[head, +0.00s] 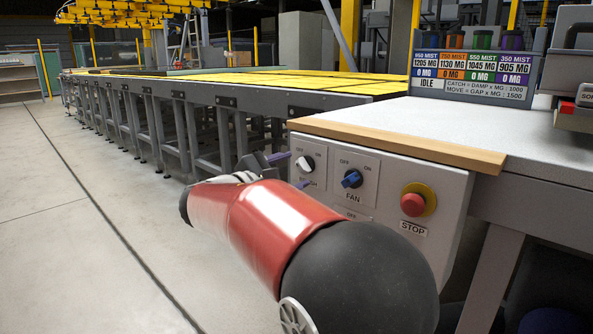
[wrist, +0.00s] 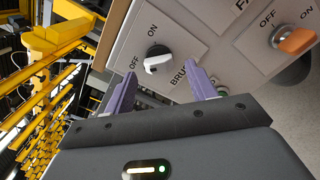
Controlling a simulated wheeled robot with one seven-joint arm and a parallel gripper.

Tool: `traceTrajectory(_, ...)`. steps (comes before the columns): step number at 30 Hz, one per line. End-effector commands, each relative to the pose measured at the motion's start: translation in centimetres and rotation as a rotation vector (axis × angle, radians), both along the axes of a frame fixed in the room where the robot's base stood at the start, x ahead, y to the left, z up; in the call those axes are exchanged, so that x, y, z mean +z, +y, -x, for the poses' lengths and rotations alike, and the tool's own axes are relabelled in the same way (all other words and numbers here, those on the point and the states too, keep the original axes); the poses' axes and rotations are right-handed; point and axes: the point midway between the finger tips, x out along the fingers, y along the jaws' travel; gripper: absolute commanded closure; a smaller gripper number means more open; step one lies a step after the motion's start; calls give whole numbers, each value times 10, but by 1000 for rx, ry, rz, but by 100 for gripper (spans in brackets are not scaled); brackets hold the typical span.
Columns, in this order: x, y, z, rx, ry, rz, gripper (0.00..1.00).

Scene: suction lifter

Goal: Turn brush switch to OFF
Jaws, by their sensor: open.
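The brush switch is a knob with a white handle on a black base (head: 306,163), set on the left of the grey control panel, with OFF and ON labels above it. In the wrist view its white handle (wrist: 158,63) lies between the two fingers' lines, beyond their tips, with the OFF label at its left and ON above. I cannot tell surely which label it points to. My gripper (head: 289,171) is open and empty in front of the switch, its purple fingers either side of it; in the wrist view the fingers (wrist: 162,82) look apart from the knob.
A blue FAN knob (head: 352,179) sits right of the brush switch, and a red STOP button (head: 412,204) on a yellow ring farther right. An orange-handled switch (wrist: 296,41) shows in the wrist view. A wooden edge (head: 400,144) runs above the panel. Open floor lies left.

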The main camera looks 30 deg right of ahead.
Motion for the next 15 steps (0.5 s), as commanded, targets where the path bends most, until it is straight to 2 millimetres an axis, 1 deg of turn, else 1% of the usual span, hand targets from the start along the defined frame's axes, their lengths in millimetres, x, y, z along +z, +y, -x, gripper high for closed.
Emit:
traceTrajectory(1,0,10,2,6,-1,0,44)
traceTrajectory(3,0,22,7,5,-1,0,44)
traceTrajectory(7,0,40,14,4,-1,0,44)
traceTrajectory(10,0,47,17,2,0,1,44)
traceTrajectory(15,0,51,19,1,0,0,44)
